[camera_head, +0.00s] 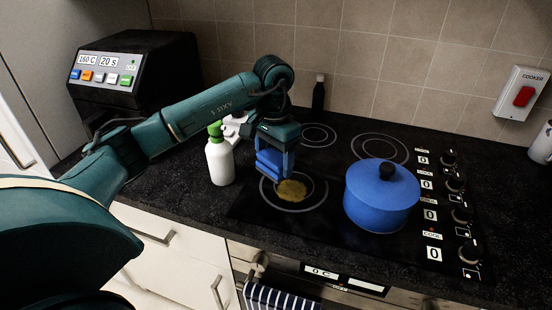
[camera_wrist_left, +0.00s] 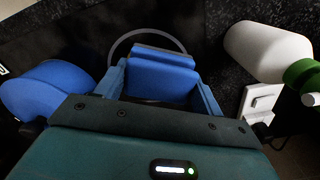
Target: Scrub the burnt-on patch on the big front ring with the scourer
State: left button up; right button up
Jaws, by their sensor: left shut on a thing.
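The burnt-on patch (camera_head: 292,190) is a yellow-brown stain on the big front ring (camera_head: 312,206) at the left of the black hob. My left gripper (camera_head: 274,163) is above the back left part of this ring, pointing down beside the patch. In the left wrist view, it is shut on the scourer (camera_wrist_left: 162,78), a blue block held between its two blue fingers. I cannot tell whether the scourer touches the hob. The ring's grey arc (camera_wrist_left: 146,35) shows beyond the scourer there; the patch is hidden in that view. My right gripper is not in view.
A blue lidded pan (camera_head: 381,203) stands right of the front ring. A white spray bottle (camera_head: 219,161) with a green top stands left of it. A dark bottle (camera_head: 318,93) stands at the back wall. Knobs (camera_head: 461,213) line the hob's right side. The back rings are bare.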

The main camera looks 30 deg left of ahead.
pick_arm(q)
jog(key=shift+f+b, duration=1.6)
jog(key=shift+f, duration=1.4)
jog(key=o, duration=0.5)
jog(key=c, duration=0.5)
